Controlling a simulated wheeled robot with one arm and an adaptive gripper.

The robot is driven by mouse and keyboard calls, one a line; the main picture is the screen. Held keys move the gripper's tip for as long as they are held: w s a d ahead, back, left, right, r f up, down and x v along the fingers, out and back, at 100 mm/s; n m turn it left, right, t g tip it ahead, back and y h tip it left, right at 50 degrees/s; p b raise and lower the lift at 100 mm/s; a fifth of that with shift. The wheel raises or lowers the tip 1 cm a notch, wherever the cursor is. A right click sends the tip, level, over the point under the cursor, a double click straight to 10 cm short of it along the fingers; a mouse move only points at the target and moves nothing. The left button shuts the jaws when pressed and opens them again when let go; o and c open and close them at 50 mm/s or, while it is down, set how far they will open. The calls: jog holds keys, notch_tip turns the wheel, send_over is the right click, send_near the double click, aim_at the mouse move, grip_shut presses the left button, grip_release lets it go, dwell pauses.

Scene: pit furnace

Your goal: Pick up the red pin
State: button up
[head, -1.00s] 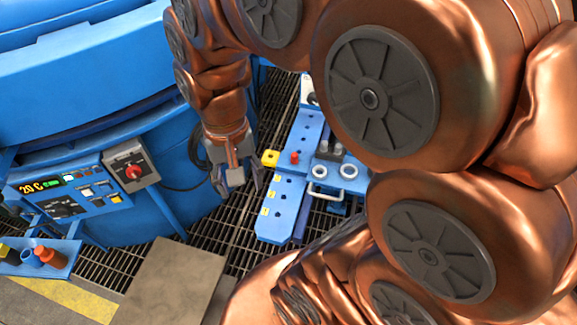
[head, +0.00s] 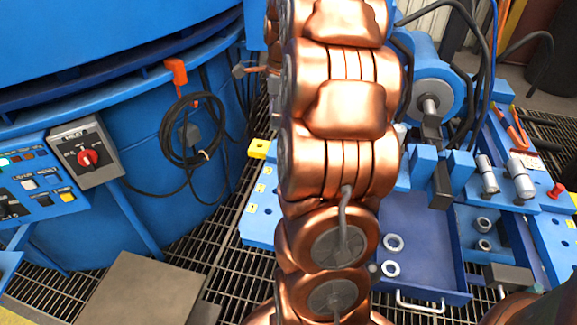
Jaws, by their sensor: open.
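A small red pin (head: 556,190) stands on the blue bench at the far right in the head view. My copper arm rises through the middle of the view and covers the left-centre part of the bench, including the place beside the yellow block (head: 258,149). Any red pin there is hidden. My gripper's fingers do not show; they are behind the arm or out of view.
The blue bench (head: 262,217) has an open tray (head: 425,235) with a handle (head: 420,302), and metal rings (head: 393,243) lie near its left side. The blue furnace (head: 140,150) and its control panel (head: 40,182) stand at left. Grated floor lies between.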

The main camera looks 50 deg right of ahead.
jog(key=d+f+m+b, duration=0.2)
jog(key=d+f, duration=0.1)
jog(key=f, duration=0.1)
jog(key=d+f+m+b, duration=0.1)
jog(key=d+f+m, duration=0.1)
jog(key=d+f, duration=0.1)
jog(key=shift+s+d+f+b, duration=0.1)
jog(key=shift+d+f+b, duration=0.3)
jog(key=shift+d, duration=0.1)
jog(key=shift+w+a+f+b, duration=0.2)
jog(key=shift+f+b, duration=0.2)
jog(key=shift+f, duration=0.45)
jog(key=shift+w+a+f+b, duration=0.2)
jog(key=shift+f+b, duration=0.2)
jog(key=shift+f, duration=0.4)
jog(key=shift+w+a+f+b, duration=0.15)
jog(key=shift+f+b, duration=0.25)
jog(key=shift+f, duration=0.45)
jog(key=shift+c, duration=0.2)
jog(key=shift+s, duration=0.1)
grip_shut()
